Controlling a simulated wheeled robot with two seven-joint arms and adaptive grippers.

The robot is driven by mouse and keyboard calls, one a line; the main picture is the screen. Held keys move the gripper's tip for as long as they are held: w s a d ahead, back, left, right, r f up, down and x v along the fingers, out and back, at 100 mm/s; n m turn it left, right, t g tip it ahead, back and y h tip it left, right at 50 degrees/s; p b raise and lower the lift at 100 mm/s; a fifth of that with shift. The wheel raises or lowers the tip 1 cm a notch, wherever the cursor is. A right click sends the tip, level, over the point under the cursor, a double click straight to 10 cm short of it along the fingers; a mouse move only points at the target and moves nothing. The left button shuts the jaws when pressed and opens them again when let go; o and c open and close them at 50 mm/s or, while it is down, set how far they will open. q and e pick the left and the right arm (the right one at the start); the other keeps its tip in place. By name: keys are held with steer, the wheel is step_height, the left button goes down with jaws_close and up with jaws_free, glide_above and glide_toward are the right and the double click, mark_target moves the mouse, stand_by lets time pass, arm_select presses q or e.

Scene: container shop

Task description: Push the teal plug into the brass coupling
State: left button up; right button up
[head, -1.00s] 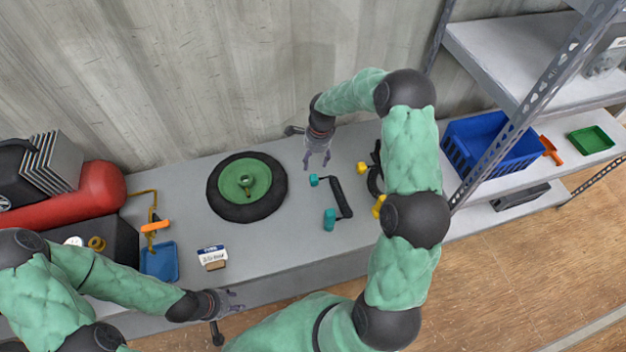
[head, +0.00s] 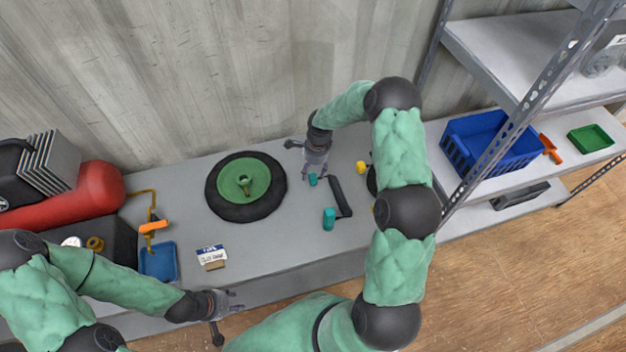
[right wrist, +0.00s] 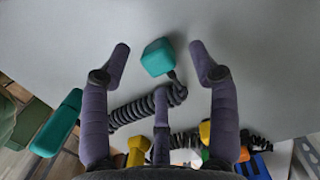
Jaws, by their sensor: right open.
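A small teal plug (head: 312,179) lies on the grey bench at one end of a black coiled cord (head: 340,195). A larger teal piece (head: 328,219) is at the cord's other end. In the right wrist view the teal plug (right wrist: 158,57) lies between the fingertips, seemingly untouched. My right gripper (head: 314,172) is open just over it. A brass-coloured ring (head: 95,243), perhaps the coupling, sits on a dark box at the left. My left gripper (head: 240,300) is open and empty near the bench's front edge.
A wheel with a green hub (head: 225,207) lies left of the cord. A red tank (head: 100,188), blue tray (head: 172,250) and small labelled box (head: 211,254) are further left. A yellow piece (head: 362,167) lies to the right. A blue crate (head: 500,160) is on the shelf.

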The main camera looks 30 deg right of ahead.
mark_target(314, 176)
steer(key=f, duration=0.4)
steer(key=shift+s, duration=0.35)
steer(key=shift+w+f, duration=0.1)
steer(key=shift+f, duration=0.25)
steer(key=c, duration=1.1)
